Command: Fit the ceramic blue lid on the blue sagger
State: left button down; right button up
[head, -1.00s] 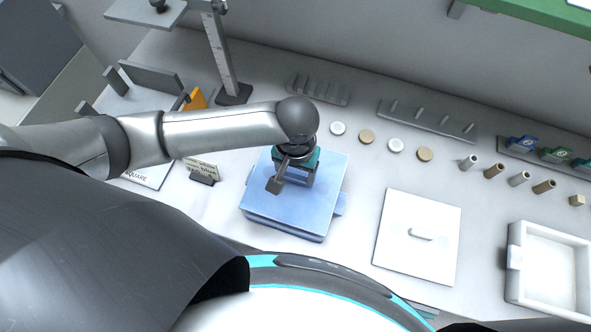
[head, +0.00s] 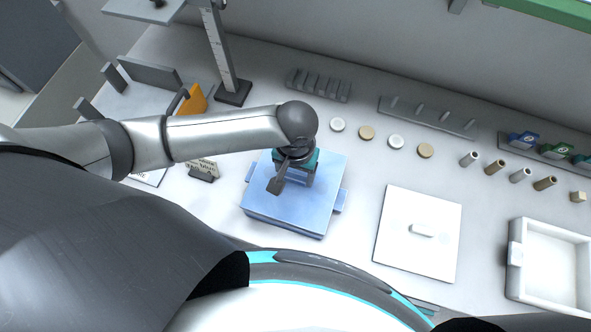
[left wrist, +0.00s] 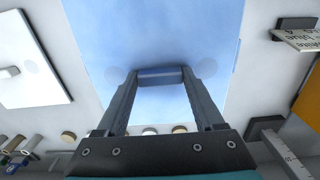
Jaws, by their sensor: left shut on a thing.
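The blue lid (head: 312,214) is a flat light-blue square, lying about level in the head view. My left gripper (head: 298,178) is above it, pointing down and shut on its knob. In the left wrist view, the fingers close on the blue bar-like knob (left wrist: 160,76), and the lid's face (left wrist: 150,30) fills the upper middle. The blue sagger is mostly hidden under the lid; a side lug (head: 341,201) shows past the right edge and another past the left. I cannot tell whether the lid touches the sagger's rim. My right gripper is not in view.
A white square lid with a knob (head: 400,250) lies to the right, and a white open tray (head: 515,278) stands at the far right. Small discs and cylinders line the table behind.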

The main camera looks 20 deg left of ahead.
pick_arm(q)
jog(key=shift+f, duration=0.3)
jog(key=shift+f+b, duration=0.35)
jog(key=shift+f, duration=0.35)
dwell(0.3)
grip_release()
notch_tip(320, 180, up, 15)
jog(key=p, duration=0.2)
jog(key=shift+r, duration=0.15)
dwell(0.3)
